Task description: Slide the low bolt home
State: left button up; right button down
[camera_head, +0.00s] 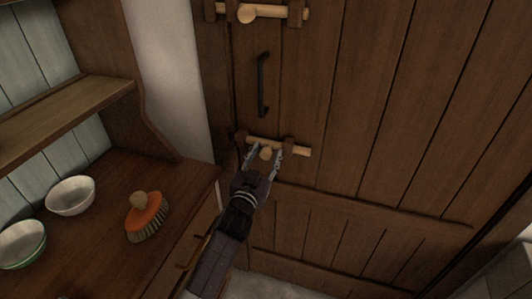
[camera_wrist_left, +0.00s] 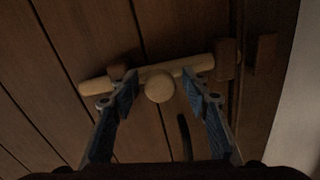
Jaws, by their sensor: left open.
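The low bolt (camera_head: 301,151) is a pale wooden bar on the brown plank door, held by dark wooden brackets. Its round knob (camera_head: 265,154) sticks out from the bar. In the left wrist view the bolt (camera_wrist_left: 97,86) reaches the bracket (camera_wrist_left: 226,60) near the door edge; a separate dark block (camera_wrist_left: 264,54) stands beyond it across a gap, with no bar visible in that gap. My left gripper (camera_head: 266,151) is open, its fingers on either side of the knob. In the wrist view the knob (camera_wrist_left: 159,88) lies between the fingers, with contact unclear. My right gripper is not seen.
A dark door handle (camera_head: 263,85) and a high bolt (camera_head: 275,12) are above on the door (camera_head: 355,90). On the left, a wooden dresser (camera_head: 95,165) holds an orange brush (camera_head: 147,213), a white bowl (camera_head: 70,196) and a green-rimmed bowl (camera_head: 21,243). The door's right side is clear.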

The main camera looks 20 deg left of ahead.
aim_at(254, 143)
pick_arm(q)
jog(key=shift+w, duration=0.1)
grip_shut()
dwell(0.3)
jog(key=a+p, duration=0.1)
jog(key=a, duration=0.4)
jog(key=shift+w, duration=0.1)
jog(key=shift+d, duration=0.1)
